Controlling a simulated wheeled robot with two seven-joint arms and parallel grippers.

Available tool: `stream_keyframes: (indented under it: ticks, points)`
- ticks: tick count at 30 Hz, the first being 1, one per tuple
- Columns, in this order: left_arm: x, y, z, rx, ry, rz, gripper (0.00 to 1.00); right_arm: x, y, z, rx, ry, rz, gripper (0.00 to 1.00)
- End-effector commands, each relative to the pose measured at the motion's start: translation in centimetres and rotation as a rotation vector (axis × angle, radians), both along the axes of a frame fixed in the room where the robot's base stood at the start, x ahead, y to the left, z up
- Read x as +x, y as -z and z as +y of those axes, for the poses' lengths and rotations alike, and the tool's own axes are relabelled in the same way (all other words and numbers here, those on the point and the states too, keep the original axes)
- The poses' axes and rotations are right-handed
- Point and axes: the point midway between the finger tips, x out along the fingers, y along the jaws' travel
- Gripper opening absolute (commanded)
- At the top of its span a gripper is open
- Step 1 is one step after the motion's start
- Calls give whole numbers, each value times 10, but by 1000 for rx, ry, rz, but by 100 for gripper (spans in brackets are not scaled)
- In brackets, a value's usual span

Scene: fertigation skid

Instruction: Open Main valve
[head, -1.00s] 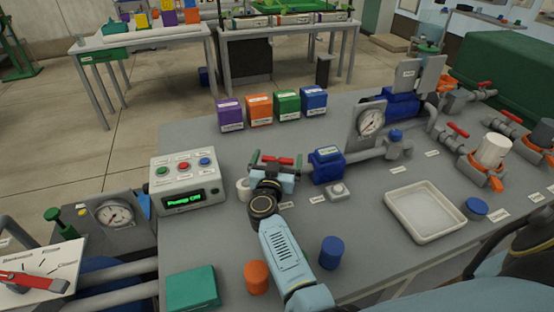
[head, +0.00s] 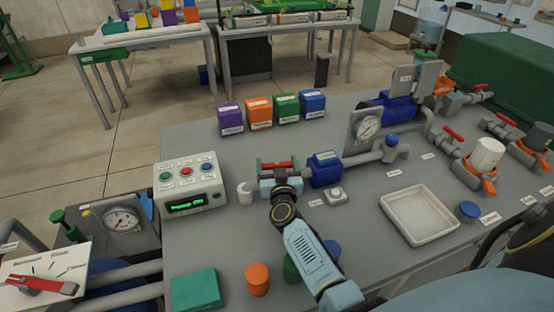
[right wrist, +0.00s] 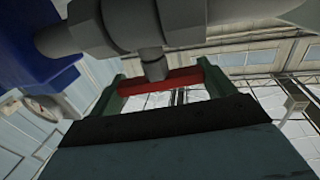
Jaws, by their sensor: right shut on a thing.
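The valve with a red handle (head: 277,165) sits on the grey pipe at the middle of the skid table, left of a blue block-shaped fitting (head: 324,169). Its label is not readable. My right gripper (head: 278,167) reaches it from the front and is shut on the red handle. In the right wrist view the red handle (right wrist: 165,82) lies crosswise between the green fingers, joined to a short grey stem under the pipe (right wrist: 150,35). My left gripper is not in view.
A control box (head: 189,184) with a green "Pump On" display stands left of the valve. An orange pot (head: 257,279) and a teal box (head: 195,290) stand near the front edge. A white tray (head: 418,216) lies to the right. Other red-handled valves (head: 454,134) are farther right.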

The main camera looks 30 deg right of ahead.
Motion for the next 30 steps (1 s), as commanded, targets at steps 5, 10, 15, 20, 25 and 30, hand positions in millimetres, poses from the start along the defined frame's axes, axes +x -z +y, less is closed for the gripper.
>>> stream_keyframes:
  ticks: [5,10,15,20,25,30]
  points:
    - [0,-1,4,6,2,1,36,-1,1,-2,-6,-109,1,59]
    - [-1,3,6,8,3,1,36,0,2,-1,-6,-185,2,59]
    - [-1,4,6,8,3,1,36,0,1,0,-3,-225,0,59]
    - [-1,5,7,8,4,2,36,0,1,0,-1,-237,0,59]
    - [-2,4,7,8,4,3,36,0,1,1,1,-238,1,59]
    - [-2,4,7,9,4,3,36,0,1,1,1,-237,1,88]
